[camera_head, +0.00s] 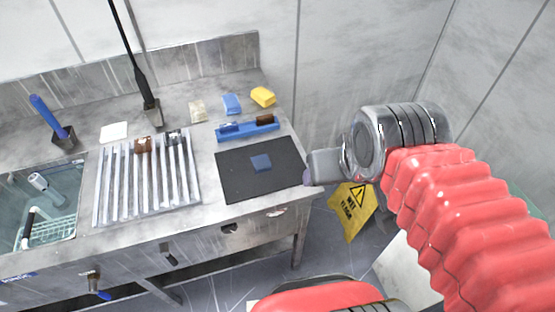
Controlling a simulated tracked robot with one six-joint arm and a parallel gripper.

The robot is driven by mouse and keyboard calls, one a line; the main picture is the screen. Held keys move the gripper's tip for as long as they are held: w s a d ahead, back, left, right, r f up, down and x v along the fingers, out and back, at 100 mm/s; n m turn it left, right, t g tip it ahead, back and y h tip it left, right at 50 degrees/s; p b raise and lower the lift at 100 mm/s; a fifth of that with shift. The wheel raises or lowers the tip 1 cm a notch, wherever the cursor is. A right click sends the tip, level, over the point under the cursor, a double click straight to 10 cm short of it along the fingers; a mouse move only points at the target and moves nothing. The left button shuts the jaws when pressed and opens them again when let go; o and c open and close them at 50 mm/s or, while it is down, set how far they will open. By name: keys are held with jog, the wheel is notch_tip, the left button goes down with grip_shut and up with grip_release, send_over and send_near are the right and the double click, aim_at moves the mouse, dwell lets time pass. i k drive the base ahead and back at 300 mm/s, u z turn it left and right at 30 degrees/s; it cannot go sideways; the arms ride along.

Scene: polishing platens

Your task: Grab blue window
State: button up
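A small flat dark-blue square, which looks like the blue window (261,162), lies on a black mat (232,188) near the right end of the metal counter. My gripper (312,168) is just past the mat's right edge, to the right of the blue square and apart from it. It is seen from the side, so I cannot tell whether its fingers are open or shut. I see nothing held in it.
A blue holder (236,132) with dark pieces stands behind the mat. Blue (232,104) and yellow (263,96) blocks lie farther back. A ribbed rack (119,180) and a sink (62,190) are to the left. A yellow wet-floor sign (350,215) stands below my arm.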

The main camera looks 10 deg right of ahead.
aim_at(260, 164)
jog(key=z, duration=0.75)
jog(key=k, duration=0.65)
jog(key=u, duration=0.85)
jog(key=i, duration=1)
jog(key=z, duration=0.4)
